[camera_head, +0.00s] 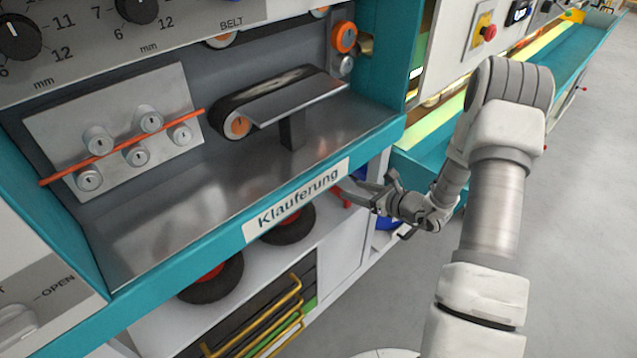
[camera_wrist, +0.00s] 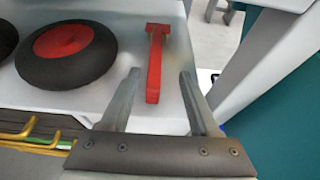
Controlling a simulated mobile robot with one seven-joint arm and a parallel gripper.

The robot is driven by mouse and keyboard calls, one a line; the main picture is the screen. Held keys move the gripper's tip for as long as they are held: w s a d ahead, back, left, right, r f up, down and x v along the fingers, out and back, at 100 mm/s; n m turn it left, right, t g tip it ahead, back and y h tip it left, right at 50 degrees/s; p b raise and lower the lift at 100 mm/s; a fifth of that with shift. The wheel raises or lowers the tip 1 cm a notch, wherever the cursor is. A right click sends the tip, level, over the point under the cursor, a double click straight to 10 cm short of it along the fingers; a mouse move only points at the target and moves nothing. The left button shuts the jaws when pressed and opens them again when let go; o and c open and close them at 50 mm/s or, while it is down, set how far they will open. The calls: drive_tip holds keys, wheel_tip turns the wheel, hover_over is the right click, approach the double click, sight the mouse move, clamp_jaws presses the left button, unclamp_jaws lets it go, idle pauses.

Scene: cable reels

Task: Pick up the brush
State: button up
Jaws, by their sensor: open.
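A slim red tool, likely the brush (camera_wrist: 155,65), lies on the white shelf in the wrist view. It has a wider end at the far side and a narrow handle toward me; no bristles can be made out. My gripper (camera_wrist: 161,76) is open, with one finger on each side of the handle in the picture. Whether the fingers are at its height I cannot tell. In the head view my gripper (camera_head: 354,191) is at the shelf's right end, below the teal edge, and a bit of red shows beside the fingers.
A black wheel with a red hub (camera_wrist: 68,52) lies left of the red tool. Yellow rods (camera_head: 272,325) are at the lower shelf. The worktop with its teal front edge (camera_head: 205,270) overhangs the shelf. A white upright panel (camera_wrist: 262,62) stands close on the right.

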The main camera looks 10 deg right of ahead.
sight(337, 189)
drive_tip(key=shift+x, duration=1.2)
drive_tip(key=x, duration=0.1)
drive_tip(key=b+x, duration=0.1)
drive_tip(key=x, duration=0.1)
drive_tip(key=b+x, duration=0.1)
drive_tip(key=x, duration=0.1)
drive_tip(key=shift+s+a+f, duration=0.25)
drive_tip(key=shift+f, duration=0.1)
clamp_jaws()
